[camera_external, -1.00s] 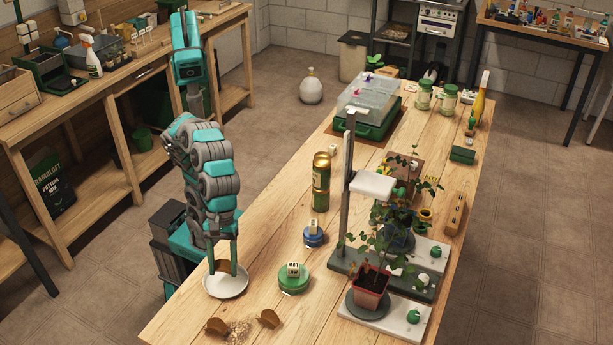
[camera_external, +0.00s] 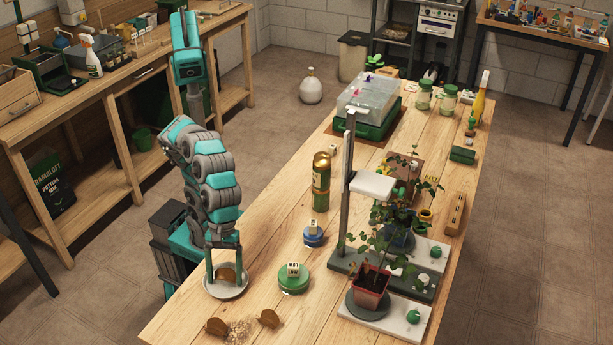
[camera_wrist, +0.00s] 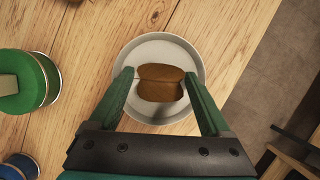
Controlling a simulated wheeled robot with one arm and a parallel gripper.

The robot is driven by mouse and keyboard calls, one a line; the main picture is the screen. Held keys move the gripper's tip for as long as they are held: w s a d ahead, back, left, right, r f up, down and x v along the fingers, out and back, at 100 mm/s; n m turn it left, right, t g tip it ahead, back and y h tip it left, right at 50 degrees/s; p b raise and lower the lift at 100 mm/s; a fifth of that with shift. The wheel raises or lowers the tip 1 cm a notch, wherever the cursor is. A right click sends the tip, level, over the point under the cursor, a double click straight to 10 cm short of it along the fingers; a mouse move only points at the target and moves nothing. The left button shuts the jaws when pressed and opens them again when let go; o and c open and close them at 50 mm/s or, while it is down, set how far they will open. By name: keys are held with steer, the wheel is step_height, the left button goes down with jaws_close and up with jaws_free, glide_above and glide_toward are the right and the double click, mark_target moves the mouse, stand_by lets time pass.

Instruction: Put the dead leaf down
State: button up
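The brown, folded dead leaf (camera_external: 228,274) lies in a shallow white dish (camera_external: 226,293) at the table's left edge. In the wrist view the leaf (camera_wrist: 160,84) rests near the middle of the dish (camera_wrist: 165,42). My gripper (camera_external: 225,279) is low over the dish, with its fingers spread to either side of the leaf. In the wrist view my gripper (camera_wrist: 158,74) shows narrow gaps between its green fingertips and the leaf. Whether the fingertips touch the dish is unclear.
Two more brown leaves (camera_external: 215,326) (camera_external: 268,317) lie by a crumbly heap (camera_external: 240,331) near the dish. A green round tin (camera_external: 293,279), a blue one (camera_external: 313,236) and a green-gold can (camera_external: 321,182) stand to the right. A potted plant (camera_external: 370,287) stands farther right.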

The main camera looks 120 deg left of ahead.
steer(key=shift+r, duration=0.1)
steer(key=shift+v, duration=6)
